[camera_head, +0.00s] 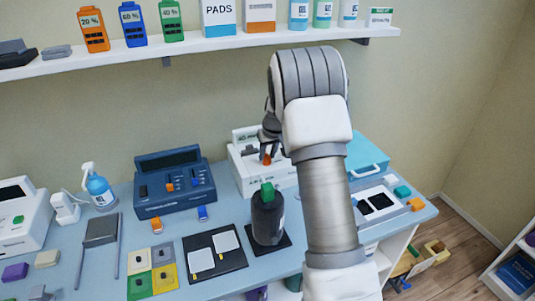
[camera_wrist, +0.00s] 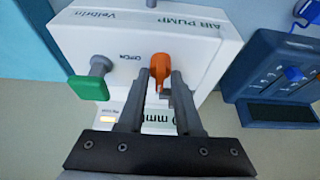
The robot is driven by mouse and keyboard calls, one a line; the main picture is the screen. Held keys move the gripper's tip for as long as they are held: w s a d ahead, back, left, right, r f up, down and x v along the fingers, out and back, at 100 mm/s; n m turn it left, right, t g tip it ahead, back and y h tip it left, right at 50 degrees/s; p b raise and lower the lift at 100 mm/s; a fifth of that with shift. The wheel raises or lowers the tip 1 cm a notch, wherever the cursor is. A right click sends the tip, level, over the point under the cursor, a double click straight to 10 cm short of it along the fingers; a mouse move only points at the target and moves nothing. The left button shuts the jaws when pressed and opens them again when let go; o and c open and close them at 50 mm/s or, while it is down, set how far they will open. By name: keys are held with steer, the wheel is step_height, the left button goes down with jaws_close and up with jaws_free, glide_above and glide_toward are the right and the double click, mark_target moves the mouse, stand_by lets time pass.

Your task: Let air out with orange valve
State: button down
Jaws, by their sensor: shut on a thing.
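The white air pump (camera_head: 245,158) stands on the table against the back wall; it also fills the middle of the wrist view (camera_wrist: 215,50). Its orange valve (camera_wrist: 160,66) is a small upright lever on the front panel. My gripper (camera_wrist: 166,84) is at the panel with its fingers shut on the orange valve, whose upper part shows beyond the fingertips. In the head view the orange valve (camera_head: 266,158) shows just under my gripper (camera_head: 268,150). A green knob (camera_wrist: 88,86) sticks out of the panel beside the valve. My fingers partly cover the display.
A dark blue device (camera_head: 175,180) stands left of the pump. A black bottle with a green top (camera_head: 267,220) stands in front of it. A teal case (camera_head: 366,155) lies to the right. The shelf (camera_head: 200,52) runs above, with several bottles and boxes.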

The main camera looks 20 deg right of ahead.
steer(key=shift+a+m, duration=0.1)
steer(key=shift+m, duration=0.2)
steer(key=m+h+p, duration=0.1)
steer(key=m, duration=0.2)
steer(key=shift+a+h, duration=0.15)
steer(key=shift+h, duration=0.15)
steer(key=m+g+h+p, duration=0.1)
steer(key=m, duration=0.5)
steer(key=m+g+h+p, duration=0.1)
steer(key=m, duration=0.1)
steer(key=shift+w+a+m, duration=0.1)
steer(key=shift+w+m, duration=0.05)
steer(key=shift+m, duration=0.15)
steer(key=shift+m+g+h, duration=0.4)
steer(key=shift+m+g, duration=0.5)
steer(key=shift+m, duration=0.9)
steer(key=c, duration=0.9)
jaws_free()
